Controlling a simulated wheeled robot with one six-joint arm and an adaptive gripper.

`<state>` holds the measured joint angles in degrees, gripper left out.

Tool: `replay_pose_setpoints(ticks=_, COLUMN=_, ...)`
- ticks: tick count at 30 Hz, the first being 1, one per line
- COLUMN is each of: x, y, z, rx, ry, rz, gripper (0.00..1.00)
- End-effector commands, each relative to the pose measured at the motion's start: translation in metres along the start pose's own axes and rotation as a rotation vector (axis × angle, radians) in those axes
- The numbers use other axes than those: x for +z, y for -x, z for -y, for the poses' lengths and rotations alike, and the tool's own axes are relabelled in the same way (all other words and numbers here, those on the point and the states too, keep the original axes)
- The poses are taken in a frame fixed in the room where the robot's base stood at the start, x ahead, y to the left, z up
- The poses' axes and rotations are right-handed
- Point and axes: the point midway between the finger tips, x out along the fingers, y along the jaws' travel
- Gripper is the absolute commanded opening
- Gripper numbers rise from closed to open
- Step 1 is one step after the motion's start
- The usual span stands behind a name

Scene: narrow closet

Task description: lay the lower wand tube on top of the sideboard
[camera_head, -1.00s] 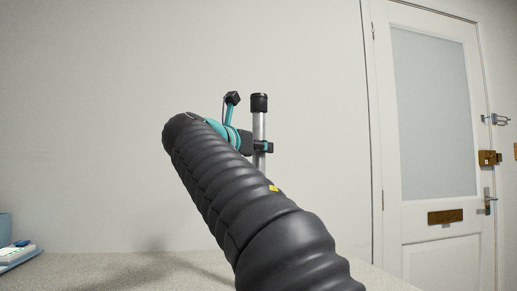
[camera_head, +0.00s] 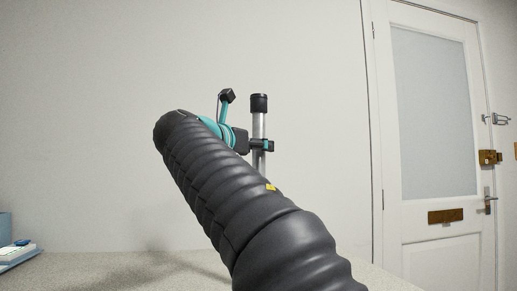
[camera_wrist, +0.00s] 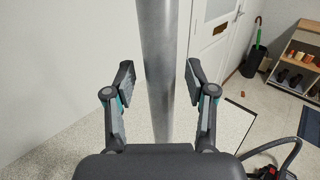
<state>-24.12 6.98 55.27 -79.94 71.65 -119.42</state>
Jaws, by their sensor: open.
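The lower wand tube (camera_head: 259,127) is a grey metal tube with a black top, standing upright. In the wrist view the tube (camera_wrist: 158,65) runs between the two fingers of my gripper (camera_wrist: 160,85). The fingers are apart, with a gap on each side of the tube. My gripper also shows in the head view (camera_head: 262,145), level with the tube's upper part. My arm hides the tube's lower end in the head view, and my palm hides it in the wrist view. A pale speckled top (camera_head: 110,272), apparently the sideboard's, lies low in the head view.
Light blue and white items (camera_head: 15,250) lie at the speckled top's left end. A plain wall is behind; a white door (camera_head: 435,130) is at right. The wrist view shows an umbrella stand (camera_wrist: 253,60), a shoe rack (camera_wrist: 298,62) and a red-black object with a hose (camera_wrist: 272,168).

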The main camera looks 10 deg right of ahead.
Motion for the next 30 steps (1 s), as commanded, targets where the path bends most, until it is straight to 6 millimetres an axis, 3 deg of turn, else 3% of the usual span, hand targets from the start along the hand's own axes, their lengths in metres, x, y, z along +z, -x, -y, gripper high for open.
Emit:
replay_pose_setpoints(ticks=9, x=0.001, y=0.065, z=0.000, rx=0.005, ry=-0.002, rz=0.001, gripper=0.56)
replay_pose_setpoints(ticks=15, x=0.000, y=0.092, z=-0.001, rx=0.004, ry=0.000, rz=0.001, gripper=0.56)
replay_pose_setpoints(ticks=21, x=0.000, y=0.103, z=0.000, rx=0.002, ry=-0.001, rz=0.001, gripper=0.56)
replay_pose_setpoints(ticks=30, x=-0.002, y=0.102, z=0.002, rx=0.002, ry=-0.010, rz=-0.005, gripper=0.56)
